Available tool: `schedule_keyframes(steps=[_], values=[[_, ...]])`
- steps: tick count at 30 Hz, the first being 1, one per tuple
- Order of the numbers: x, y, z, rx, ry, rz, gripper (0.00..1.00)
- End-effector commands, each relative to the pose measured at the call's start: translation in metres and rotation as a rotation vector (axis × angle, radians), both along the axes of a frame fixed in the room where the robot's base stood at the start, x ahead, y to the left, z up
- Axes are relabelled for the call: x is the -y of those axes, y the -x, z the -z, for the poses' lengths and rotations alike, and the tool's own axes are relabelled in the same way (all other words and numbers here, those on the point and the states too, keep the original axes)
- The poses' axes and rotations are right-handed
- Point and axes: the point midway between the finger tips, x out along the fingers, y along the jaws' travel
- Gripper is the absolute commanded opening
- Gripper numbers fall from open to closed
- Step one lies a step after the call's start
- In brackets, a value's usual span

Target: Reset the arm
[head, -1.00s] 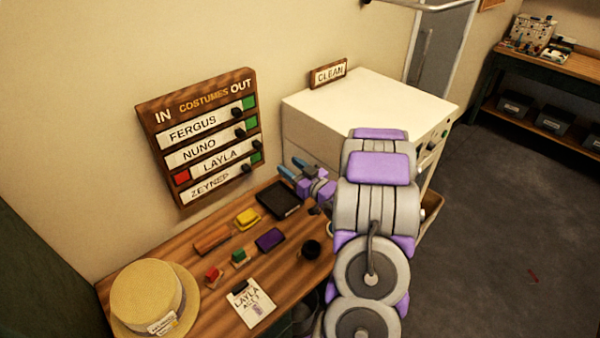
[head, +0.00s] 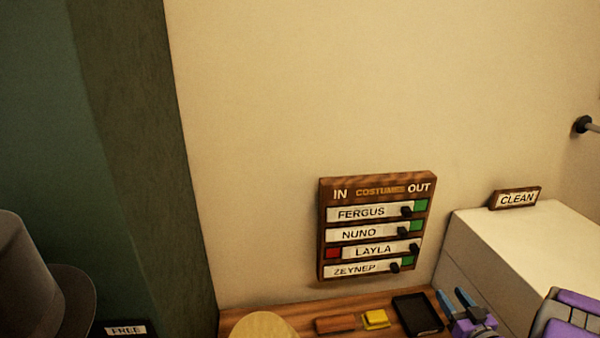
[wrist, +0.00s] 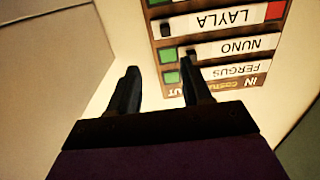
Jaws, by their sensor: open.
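My gripper (head: 456,302) is at the lower right of the head view, over the back of the wooden table, with its two blue-tipped fingers apart. In the wrist view my gripper (wrist: 160,88) shows two dark fingers spread with nothing between them. The costumes board (head: 377,190) hangs on the wall, left of my gripper. The board also shows upside down in the wrist view (wrist: 217,68), beyond the fingers. Its Layla slider sits to the right with red showing at left; the Fergus, Nuno and Zeynep rows show green at right.
The table (head: 290,314) holds a black tray (head: 417,315), a yellow block (head: 375,319), a brown bar (head: 335,324) and a straw hat (head: 263,326). A white cabinet (head: 525,250) with a CLEAN sign (head: 516,198) stands at right. A grey hat (head: 35,285) is at far left.

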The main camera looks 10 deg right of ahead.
Motion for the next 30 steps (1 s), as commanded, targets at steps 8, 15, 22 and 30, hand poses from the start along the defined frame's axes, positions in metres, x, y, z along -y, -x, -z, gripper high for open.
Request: schedule_keyframes(steps=[8, 15, 22, 30], values=[[-0.009, -0.027, 0.004, -0.245, 0.118, 0.046, 0.49], [-0.027, -0.031, -0.006, -0.543, 0.212, 0.156, 0.49], [-0.063, -0.006, -0.022, -0.790, 0.213, 0.253, 0.49], [-0.144, 0.056, -0.038, -1.069, 0.132, 0.291, 0.49]])
